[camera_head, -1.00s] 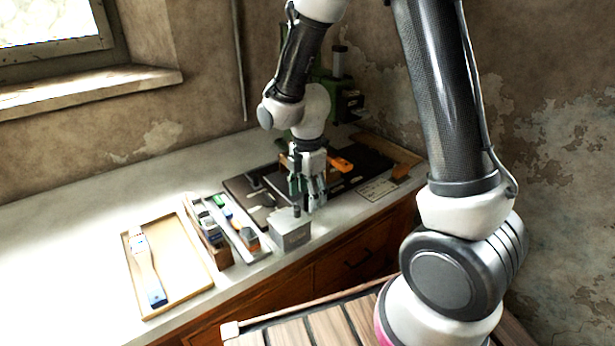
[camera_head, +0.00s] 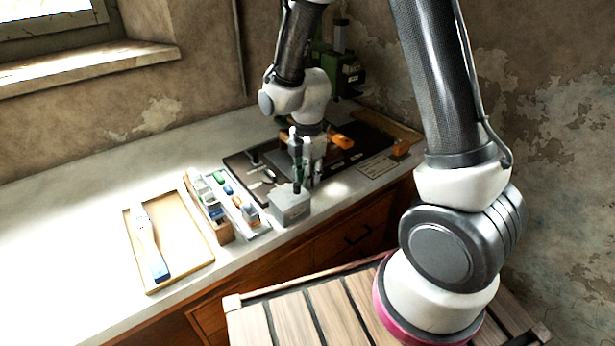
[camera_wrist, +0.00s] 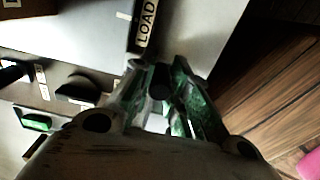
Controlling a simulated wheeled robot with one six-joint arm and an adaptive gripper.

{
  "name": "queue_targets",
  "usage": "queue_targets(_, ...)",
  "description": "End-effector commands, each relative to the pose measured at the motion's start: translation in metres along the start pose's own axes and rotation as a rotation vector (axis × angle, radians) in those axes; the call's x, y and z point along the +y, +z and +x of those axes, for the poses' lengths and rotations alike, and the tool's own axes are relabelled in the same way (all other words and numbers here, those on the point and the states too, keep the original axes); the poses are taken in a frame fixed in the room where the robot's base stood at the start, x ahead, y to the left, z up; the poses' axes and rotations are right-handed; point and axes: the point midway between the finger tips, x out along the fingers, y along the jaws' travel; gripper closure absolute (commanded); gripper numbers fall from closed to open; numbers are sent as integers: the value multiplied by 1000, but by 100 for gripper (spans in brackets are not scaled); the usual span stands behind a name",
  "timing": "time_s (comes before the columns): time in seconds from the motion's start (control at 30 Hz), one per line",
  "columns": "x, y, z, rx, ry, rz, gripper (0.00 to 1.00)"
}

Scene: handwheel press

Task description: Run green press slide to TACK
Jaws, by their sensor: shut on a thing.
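The green press (camera_head: 348,76) stands at the back of the bench, partly hidden behind my arm. A dark plate (camera_head: 360,152) lies in front of it, with an orange block (camera_head: 342,141) beside my wrist. My gripper (camera_head: 304,182) is low over the plate's front edge, next to a grey box (camera_head: 290,208) with a dark post on top. In the wrist view its green fingers close around a dark round knob (camera_wrist: 160,80). What the knob belongs to is hidden. A label reading LOAD (camera_wrist: 147,22) shows just beyond the fingers. No TACK mark is readable.
A narrow tray of small coloured parts (camera_head: 240,208) and a wooden rack (camera_head: 208,208) stand left of the box. A shallow tray (camera_head: 190,262) holds a white and blue tool (camera_head: 152,248). Another orange block (camera_head: 402,147) is at right. The bench's left part is clear.

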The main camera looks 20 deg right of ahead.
Motion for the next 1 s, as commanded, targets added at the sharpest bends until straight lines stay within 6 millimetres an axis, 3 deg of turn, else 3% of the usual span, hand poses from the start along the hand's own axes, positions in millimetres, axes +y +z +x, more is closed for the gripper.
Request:
queue_targets(0.6, 1, 78, 0, 0, 2, 4, 97)
queue_targets(1.0, 1, 89, -1, -1, 2, 0, 97)
